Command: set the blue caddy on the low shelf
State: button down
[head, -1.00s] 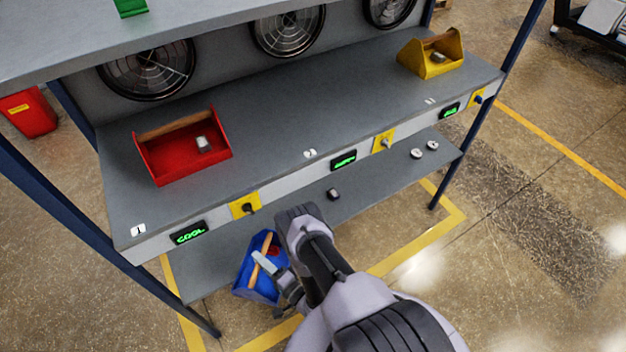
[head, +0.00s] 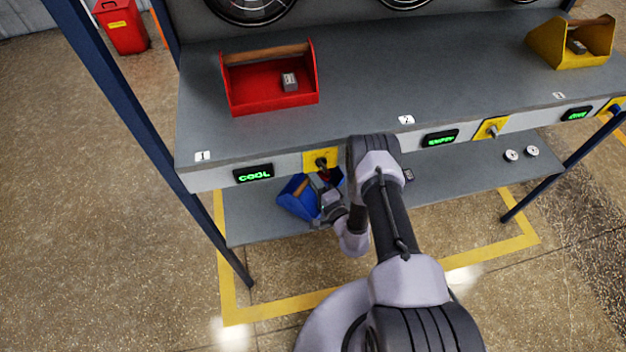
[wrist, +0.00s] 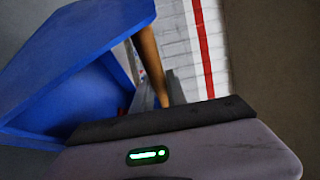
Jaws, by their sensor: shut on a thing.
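The blue caddy (head: 294,203) has a wooden handle and appears tilted in the head view. My gripper (head: 317,184) is shut on it near the handle, with the fingertips largely hidden. The caddy overlaps the left part of the grey low shelf (head: 455,187), below the upper shelf's front edge. I cannot tell whether it touches the low shelf or hangs just above it. In the wrist view the blue caddy (wrist: 75,55) and its wooden handle (wrist: 150,65) lie close beyond the gripper's housing.
The upper shelf (head: 370,100) overhangs with switches and green displays on its front. It holds a red caddy (head: 270,95) and a yellow caddy (head: 570,50). Small discs (head: 511,155) and a dark block (head: 408,175) lie on the low shelf. A blue post (head: 130,100) stands left.

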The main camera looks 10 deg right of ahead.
jog(key=w, duration=0.2)
jog(key=w+d+b, duration=0.1)
jog(key=shift+w+f, duration=0.25)
jog(key=shift+w, duration=0.1)
notch_tip(320, 180, down, 4)
jog(key=b, duration=0.2)
jog(key=shift+r+b, duration=0.15)
jog(key=shift+b, duration=0.25)
jog(key=shift+r, duration=0.25)
jog(key=c, duration=1.3)
grip_release()
jog(key=shift+f, duration=0.2)
jog(key=shift+r, duration=0.15)
jog(key=p+v, duration=0.6)
jog(key=v, duration=0.6)
